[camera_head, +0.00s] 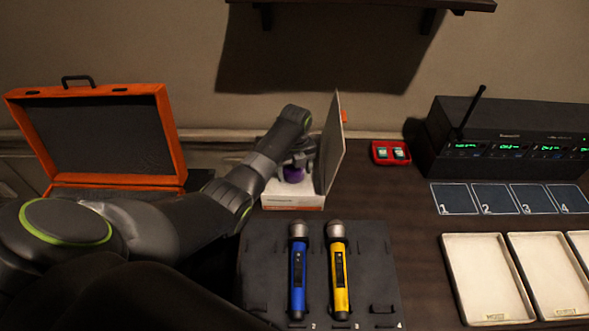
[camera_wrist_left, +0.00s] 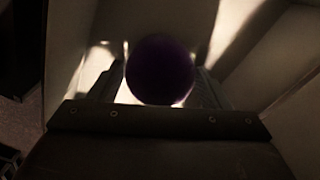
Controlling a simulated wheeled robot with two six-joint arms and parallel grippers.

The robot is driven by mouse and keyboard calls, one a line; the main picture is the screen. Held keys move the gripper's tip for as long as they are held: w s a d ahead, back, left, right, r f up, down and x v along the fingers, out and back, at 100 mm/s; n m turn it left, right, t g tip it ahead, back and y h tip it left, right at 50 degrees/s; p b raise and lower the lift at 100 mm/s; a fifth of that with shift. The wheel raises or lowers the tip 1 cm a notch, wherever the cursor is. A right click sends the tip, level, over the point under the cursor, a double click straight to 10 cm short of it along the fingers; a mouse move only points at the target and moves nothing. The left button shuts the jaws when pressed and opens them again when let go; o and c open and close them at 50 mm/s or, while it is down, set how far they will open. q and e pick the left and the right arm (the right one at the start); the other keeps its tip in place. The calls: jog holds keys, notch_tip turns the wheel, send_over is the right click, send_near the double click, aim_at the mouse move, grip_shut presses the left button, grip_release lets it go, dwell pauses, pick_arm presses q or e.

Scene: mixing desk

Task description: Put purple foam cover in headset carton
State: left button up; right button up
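The purple foam cover (camera_head: 294,174) is a dark purple ball, inside the open headset carton (camera_head: 292,201) in the head view. The carton is white with an orange lower edge, and its lid stands up on the right side. My left gripper (camera_head: 297,164) reaches down into the carton. In the left wrist view the foam cover (camera_wrist_left: 160,70) sits between the two fingers, which appear to press on its sides. I cannot tell whether the cover touches the carton floor. My right gripper is out of view.
An open orange case (camera_head: 176,130) stands at left behind my arm. A dark mat (camera_head: 265,270) holds a blue microphone (camera_head: 298,270) and a yellow microphone (camera_head: 340,270). A red battery tray (camera_head: 391,152), receiver rack (camera_head: 510,140) and pale trays (camera_head: 485,280) are at right.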

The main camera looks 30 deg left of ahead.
pick_arm(q)
jog(key=shift+o, duration=0.6)
jog(key=shift+r, duration=0.1)
notch_tip(320, 180, up, 12)
jog(key=shift+b, duration=0.45)
jog(key=shift+w, duration=0.1)
